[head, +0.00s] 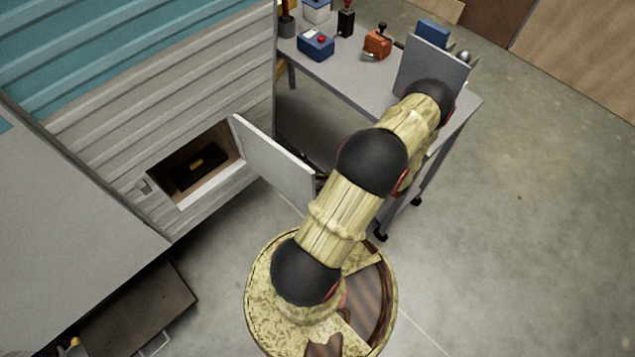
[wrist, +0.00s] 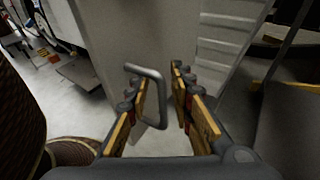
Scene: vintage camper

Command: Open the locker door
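The locker door (head: 272,160) is a pale flat panel that stands swung out from the camper's ribbed side, leaving the locker opening (head: 212,191) uncovered. In the wrist view the door (wrist: 115,35) fills the middle, with a grey bar handle (wrist: 151,72) on its face. My gripper (wrist: 163,88) is open at the handle. The handle lies between the two fingers, close to the left one; a gap shows to the right finger. I cannot tell whether a finger touches it. In the head view my arm and the door hide most of the gripper.
A dark case with a yellow part (head: 201,172) lies inside the locker. A grey wheeled table (head: 345,80) with several tools stands behind the door and my arm. A low brown panel (head: 140,310) is at lower left. Open floor (head: 530,220) lies to the right.

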